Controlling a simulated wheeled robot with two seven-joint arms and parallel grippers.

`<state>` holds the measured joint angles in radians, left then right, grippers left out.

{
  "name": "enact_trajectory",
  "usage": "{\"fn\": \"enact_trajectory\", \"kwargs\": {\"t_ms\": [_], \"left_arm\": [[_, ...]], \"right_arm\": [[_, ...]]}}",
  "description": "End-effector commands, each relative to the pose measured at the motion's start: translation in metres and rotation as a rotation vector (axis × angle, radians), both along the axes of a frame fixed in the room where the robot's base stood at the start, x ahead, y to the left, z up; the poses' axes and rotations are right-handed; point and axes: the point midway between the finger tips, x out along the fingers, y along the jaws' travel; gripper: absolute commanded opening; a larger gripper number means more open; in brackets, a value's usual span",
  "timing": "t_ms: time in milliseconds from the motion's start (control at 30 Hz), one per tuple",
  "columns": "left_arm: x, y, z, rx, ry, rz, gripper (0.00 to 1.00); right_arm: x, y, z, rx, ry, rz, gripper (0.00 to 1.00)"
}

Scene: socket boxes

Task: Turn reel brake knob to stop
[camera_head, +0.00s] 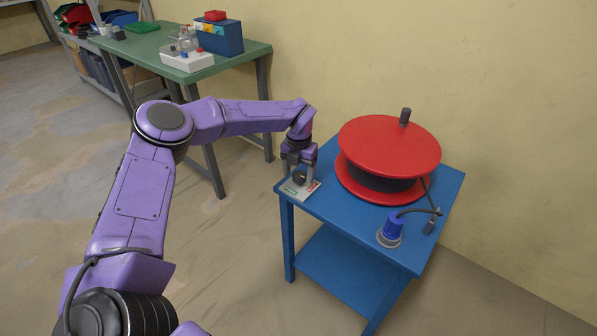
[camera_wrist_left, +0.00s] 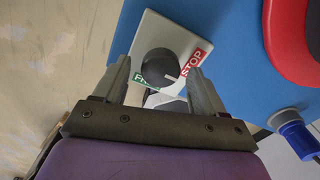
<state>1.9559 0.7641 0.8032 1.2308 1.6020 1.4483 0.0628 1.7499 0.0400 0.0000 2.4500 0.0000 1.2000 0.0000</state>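The black round brake knob (camera_head: 299,178) sits on a small light plate (camera_head: 288,189) at the left corner of the blue table. My left gripper (camera_head: 299,170) points down at the plate. In the wrist view its fingers (camera_wrist_left: 160,78) are open, one on each side of the knob, with a small gap visible on both sides. My right gripper is not in view.
The red cable reel (camera_head: 388,143) stands right of my gripper on the blue table (camera_head: 330,213). A green workbench (camera_head: 140,50) with boxes stands behind, against the wall.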

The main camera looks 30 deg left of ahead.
Motion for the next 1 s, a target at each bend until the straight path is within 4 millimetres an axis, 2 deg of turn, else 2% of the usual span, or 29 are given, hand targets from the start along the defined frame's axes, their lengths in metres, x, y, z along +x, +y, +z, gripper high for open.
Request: {"fn": "enact_trajectory", "kwargs": {"t_ms": [167, 400, 600, 733, 1000], "left_arm": [[0.0, 0.0, 0.011, 0.0, -0.001, -0.001, 0.71], [0.001, 0.0, 0.067, 0.001, -0.004, 0.0, 0.71], [0.0, 0.0, 0.1, 0.0, -0.001, 0.0, 0.71], [0.0, 0.0, 0.106, 0.0, 0.0, 0.0, 0.71], [0.0, 0.0, 0.105, 0.0, 0.0, 0.0, 0.71]], "right_arm": [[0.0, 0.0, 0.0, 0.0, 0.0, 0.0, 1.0], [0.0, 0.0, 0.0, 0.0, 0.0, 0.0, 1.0], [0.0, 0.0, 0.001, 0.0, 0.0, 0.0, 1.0], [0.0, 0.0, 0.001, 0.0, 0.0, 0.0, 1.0], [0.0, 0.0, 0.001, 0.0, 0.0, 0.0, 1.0]]}}
